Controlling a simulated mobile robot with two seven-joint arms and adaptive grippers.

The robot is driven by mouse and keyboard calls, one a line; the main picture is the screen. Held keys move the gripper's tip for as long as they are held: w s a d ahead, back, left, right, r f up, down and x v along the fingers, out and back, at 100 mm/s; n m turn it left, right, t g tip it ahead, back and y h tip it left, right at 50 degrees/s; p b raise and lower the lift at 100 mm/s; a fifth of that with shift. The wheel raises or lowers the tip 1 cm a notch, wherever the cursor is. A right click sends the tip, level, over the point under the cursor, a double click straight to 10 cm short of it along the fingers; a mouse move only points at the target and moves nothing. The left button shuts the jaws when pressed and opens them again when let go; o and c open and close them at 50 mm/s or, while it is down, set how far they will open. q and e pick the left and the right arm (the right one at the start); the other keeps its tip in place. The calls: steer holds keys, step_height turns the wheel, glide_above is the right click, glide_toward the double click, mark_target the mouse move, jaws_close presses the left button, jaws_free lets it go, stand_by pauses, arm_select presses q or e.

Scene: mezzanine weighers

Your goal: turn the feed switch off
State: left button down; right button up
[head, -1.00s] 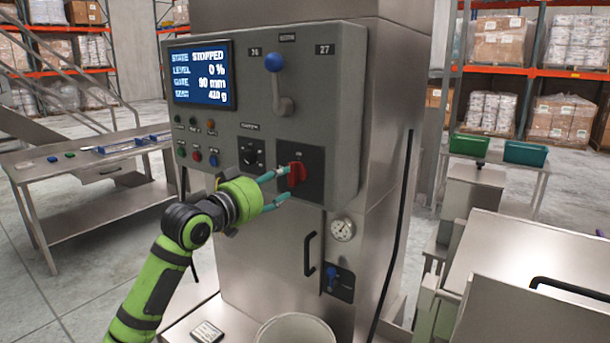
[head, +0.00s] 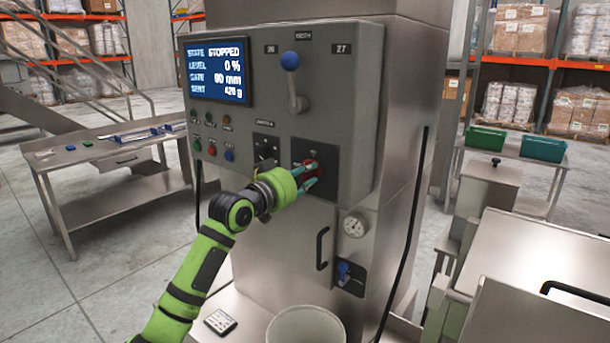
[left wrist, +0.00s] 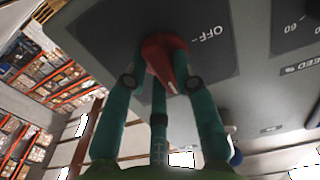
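The feed switch (head: 309,167) is a red knob on a dark plate, low on the right of the grey control box. In the left wrist view the red knob (left wrist: 165,58) sits between my fingers, with an "OFF" mark on the plate beside it. The white line on the knob does not point at that mark. My left gripper (head: 308,175) reaches the knob from the lower left, its teal fingers closed in on both sides. It also shows in the left wrist view (left wrist: 163,65). The fingers hide part of the knob. My right gripper is not in view.
The screen (head: 219,71) reads STOPPED, level 0 %. A blue-knobbed lever (head: 291,75) stands above the switch; a black dial (head: 266,147) and several small buttons are left of it. A bucket (head: 305,326) stands below.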

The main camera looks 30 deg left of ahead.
arm_select(q)
steer(key=shift+a+r+n+p, duration=0.1)
steer(key=shift+n+p, duration=2.1)
steer(key=shift+n, duration=0.75)
steer(key=shift+a+r+n+p, duration=0.1)
steer(key=shift+n+p, duration=2.15)
steer(key=shift+n, duration=0.75)
steer(key=shift+a+r+n+p, duration=0.1)
steer(key=shift+n+p, duration=2.1)
steer(key=shift+n, duration=0.75)
steer(key=c, duration=1)
jaws_free()
steer(key=shift+f, duration=0.1)
steer(key=s, duration=0.8)
steer(key=s+a, duration=0.1)
steer(key=s, duration=0.3)
